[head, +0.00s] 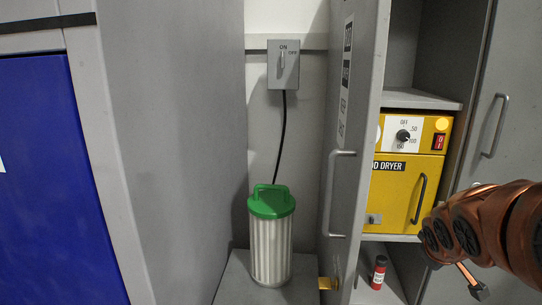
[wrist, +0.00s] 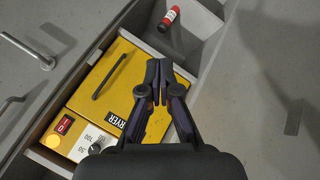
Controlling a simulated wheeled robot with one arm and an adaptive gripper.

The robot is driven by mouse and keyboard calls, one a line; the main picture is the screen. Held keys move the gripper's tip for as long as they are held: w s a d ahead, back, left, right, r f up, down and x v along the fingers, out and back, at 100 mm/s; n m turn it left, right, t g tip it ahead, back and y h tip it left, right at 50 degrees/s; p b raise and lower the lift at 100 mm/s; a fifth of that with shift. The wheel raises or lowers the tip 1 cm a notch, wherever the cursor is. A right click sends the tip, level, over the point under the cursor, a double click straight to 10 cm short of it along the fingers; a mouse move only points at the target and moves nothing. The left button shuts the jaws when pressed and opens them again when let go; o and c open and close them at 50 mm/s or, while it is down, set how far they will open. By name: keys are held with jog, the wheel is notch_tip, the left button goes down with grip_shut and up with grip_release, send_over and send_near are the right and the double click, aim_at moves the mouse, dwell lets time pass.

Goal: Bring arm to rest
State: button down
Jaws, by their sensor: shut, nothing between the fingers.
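My gripper (wrist: 158,72) shows in the wrist view with its two dark fingers together and nothing between them. In that view it hangs over the front of the yellow dryer (wrist: 84,108), apart from any handle as far as I can tell. In the head view my copper-coloured arm (head: 485,228) reaches in from the right edge, in front of the grey cabinet and to the right of the yellow dryer (head: 408,200). I cannot make out the fingers clearly in the head view.
A grey cabinet door (head: 352,110) stands open left of the dryer. A red bottle (head: 378,272) sits on the shelf below. A green-lidded canister (head: 271,238) stands on a grey ledge under a wall switch (head: 283,65). A blue panel (head: 55,180) fills the left.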

jog(key=s+a+f+m+g+y, duration=0.1)
jog(key=s+a+f+g, duration=0.1)
jog(key=s+a, duration=0.4)
jog(key=s+a+f+m+g+y, duration=0.1)
jog(key=s+a+f+g, duration=0.2)
jog(key=s, duration=1)
jog(key=s+a+f+m+g+y, duration=0.2)
jog(key=s+a+g, duration=0.1)
jog(key=s+a, duration=0.5)
jog(key=shift+s+a+f+p, duration=0.3)
jog(key=shift+s+p, duration=0.1)
jog(key=shift+s, duration=0.65)
